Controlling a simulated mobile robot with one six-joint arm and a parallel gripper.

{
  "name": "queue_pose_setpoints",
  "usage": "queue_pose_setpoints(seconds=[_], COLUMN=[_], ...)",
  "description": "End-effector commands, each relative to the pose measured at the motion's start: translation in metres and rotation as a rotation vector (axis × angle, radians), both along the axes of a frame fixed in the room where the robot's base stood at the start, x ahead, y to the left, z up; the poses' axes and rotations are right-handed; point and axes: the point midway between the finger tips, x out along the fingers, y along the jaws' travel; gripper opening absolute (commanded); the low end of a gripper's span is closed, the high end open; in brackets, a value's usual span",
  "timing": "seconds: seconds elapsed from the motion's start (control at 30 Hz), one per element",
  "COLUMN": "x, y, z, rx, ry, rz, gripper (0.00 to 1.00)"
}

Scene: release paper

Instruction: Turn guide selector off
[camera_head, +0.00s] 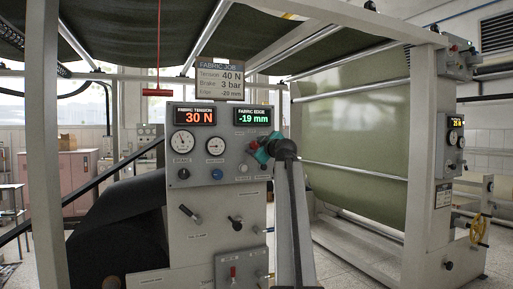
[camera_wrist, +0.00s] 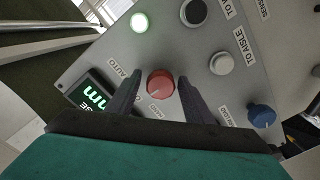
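A red selector knob (camera_wrist: 160,83) sits on a grey control panel (camera_wrist: 110,50); I take it as the guide selector. A pale pointer mark shows on its face, directed to the lower left. An "AUTO" label (camera_wrist: 117,69) is to its left; a small label below it is hard to read. My gripper (camera_wrist: 160,76) is open, one dark finger on each side of the knob, with small gaps visible; contact is not clear.
Nearby on the panel are a lit green button (camera_wrist: 139,22), a black knob (camera_wrist: 193,12), a white button (camera_wrist: 221,63) and a blue knob (camera_wrist: 261,115). The fabric edge display (camera_head: 253,117) reads -19 mm. A fabric roll frame (camera_head: 425,150) stands to the right.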

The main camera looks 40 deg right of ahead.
Motion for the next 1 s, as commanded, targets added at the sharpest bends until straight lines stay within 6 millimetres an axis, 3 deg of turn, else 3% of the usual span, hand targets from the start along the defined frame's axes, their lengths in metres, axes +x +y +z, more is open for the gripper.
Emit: queue_pose_setpoints(seconds=[0.53, 1.0], x=[-0.006, -0.053], y=[0.003, 0.023], z=[0.000, -0.001], rx=[0.001, 0.000], ry=[-0.001, -0.002], rz=[0.001, 0.000], gripper=[0.51, 0.51])
